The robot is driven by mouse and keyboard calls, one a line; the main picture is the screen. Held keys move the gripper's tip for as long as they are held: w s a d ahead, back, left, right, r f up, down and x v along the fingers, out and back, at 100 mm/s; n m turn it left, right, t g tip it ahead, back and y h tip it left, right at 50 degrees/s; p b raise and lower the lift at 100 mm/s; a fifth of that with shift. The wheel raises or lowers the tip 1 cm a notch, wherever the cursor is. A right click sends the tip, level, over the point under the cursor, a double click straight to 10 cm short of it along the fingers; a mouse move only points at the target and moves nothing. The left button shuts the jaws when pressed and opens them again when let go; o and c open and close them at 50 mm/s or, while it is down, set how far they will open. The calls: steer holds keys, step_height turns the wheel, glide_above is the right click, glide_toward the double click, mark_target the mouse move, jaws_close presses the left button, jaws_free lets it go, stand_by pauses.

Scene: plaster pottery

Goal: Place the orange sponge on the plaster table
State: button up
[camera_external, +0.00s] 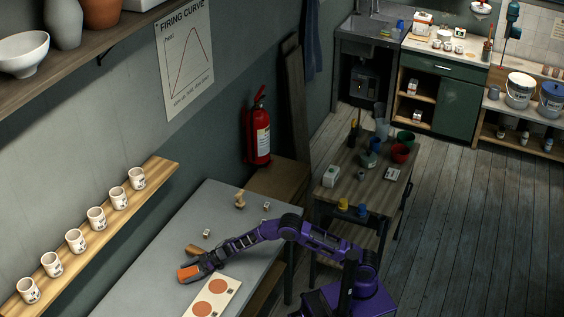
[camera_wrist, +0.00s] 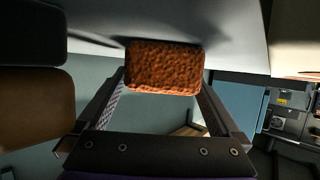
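The orange sponge (camera_external: 188,273) is at the tip of my gripper (camera_external: 194,268), over the grey-topped table (camera_external: 228,205) by the wall. In the wrist view, the rough orange-brown sponge (camera_wrist: 163,66) sits between the ends of my gripper's two fingers (camera_wrist: 163,85), which meet its left and right sides. The pale tabletop (camera_wrist: 230,35) lies just beyond it, with a dark shadow close to the sponge. I cannot tell whether the sponge touches the top.
A pale board with orange-brown discs (camera_external: 215,299) lies just right of the sponge. A brown item (camera_external: 195,249) and small wooden pieces (camera_external: 240,199) stand behind it. A wall shelf with white mugs (camera_external: 76,240) runs along the left. The table's middle is mostly clear.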

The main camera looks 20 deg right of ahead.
steer(key=shift+r, duration=0.2)
steer(key=p+v, duration=0.1)
steer(key=v, duration=1)
steer(key=shift+d, duration=0.3)
steer(key=shift+d+r, duration=0.1)
steer(key=shift+d, duration=0.1)
